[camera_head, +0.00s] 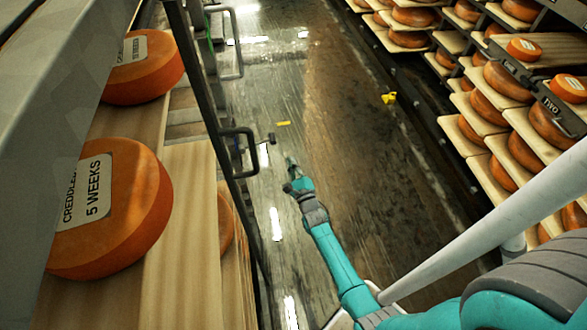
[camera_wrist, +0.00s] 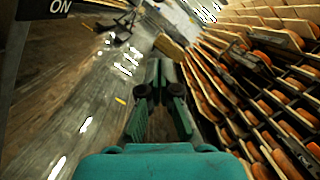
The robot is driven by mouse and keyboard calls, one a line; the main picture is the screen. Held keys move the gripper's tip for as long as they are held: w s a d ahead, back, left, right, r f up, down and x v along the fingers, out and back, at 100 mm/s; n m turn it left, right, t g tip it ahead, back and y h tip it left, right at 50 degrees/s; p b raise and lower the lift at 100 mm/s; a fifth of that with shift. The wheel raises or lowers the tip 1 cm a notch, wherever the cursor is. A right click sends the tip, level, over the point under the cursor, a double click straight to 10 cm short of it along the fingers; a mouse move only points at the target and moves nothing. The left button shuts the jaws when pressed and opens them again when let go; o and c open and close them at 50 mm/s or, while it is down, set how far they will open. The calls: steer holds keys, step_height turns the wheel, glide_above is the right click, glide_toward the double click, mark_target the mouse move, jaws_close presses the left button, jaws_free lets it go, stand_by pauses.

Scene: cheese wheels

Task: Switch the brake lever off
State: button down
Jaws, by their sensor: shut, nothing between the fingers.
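A dark label reading "ON" (camera_wrist: 60,7) shows at the top left of the wrist view, cut off by the frame edge. In the head view a small dark knob (camera_head: 271,138) stands just beyond my gripper, near the rack's dark handle (camera_head: 240,150). I cannot tell whether this knob is the brake lever, or which way the lever is set. My gripper (camera_head: 290,162) reaches out over the aisle, to the right of the handle. It also shows in the wrist view (camera_wrist: 157,68), shut and empty, with the label off to its upper left.
A long rack of cheeses (camera_head: 500,85) lines the right. The wet floor (camera_head: 350,150) between is mostly open, with a yellow object (camera_head: 388,97) on it.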

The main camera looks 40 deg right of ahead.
mark_target(258, 144)
steer(key=w+r, duration=0.4)
steer(key=w, duration=0.2)
stand_by(0.3)
steer(key=shift+w, duration=0.15)
